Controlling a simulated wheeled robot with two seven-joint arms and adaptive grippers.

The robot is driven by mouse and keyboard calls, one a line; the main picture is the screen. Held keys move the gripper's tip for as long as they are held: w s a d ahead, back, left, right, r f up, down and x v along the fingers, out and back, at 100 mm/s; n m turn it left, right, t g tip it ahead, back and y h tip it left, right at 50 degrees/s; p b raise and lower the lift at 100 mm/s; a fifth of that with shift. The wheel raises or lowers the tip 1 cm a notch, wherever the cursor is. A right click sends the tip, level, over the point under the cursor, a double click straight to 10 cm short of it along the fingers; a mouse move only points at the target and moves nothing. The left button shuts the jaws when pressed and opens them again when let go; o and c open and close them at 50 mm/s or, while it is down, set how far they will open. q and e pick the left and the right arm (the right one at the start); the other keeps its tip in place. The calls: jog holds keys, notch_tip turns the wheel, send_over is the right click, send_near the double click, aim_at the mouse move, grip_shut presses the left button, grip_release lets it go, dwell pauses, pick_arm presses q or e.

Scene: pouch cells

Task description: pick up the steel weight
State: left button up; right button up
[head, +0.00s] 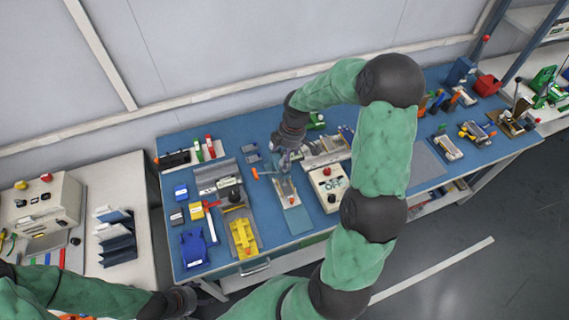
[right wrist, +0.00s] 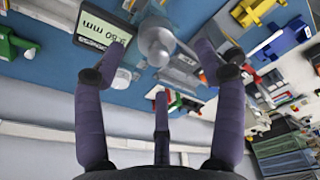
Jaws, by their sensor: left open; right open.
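The steel weight (right wrist: 155,38) shows in the right wrist view as a grey rounded metal piece with a knob. It lies between and just beyond the fingertips of my right gripper (right wrist: 162,52), which is open, one finger on each side; I cannot tell whether they touch it. In the head view my right gripper (head: 284,158) is low over the middle of the blue bench, and I cannot make out the weight there. My left gripper (head: 184,300) is at the bottom left in the head view, in front of the bench and away from the weight.
A gauge with a display (right wrist: 100,30) is close beside the right gripper's left finger. A yellow fixture (head: 243,236) and blue parts (head: 194,248) lie to the left.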

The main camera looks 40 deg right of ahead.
notch_tip(320, 180, down, 5)
jog(key=shift+w+a+f, duration=0.1)
jog(key=shift+w, duration=0.05)
grip_shut()
dwell(0.4)
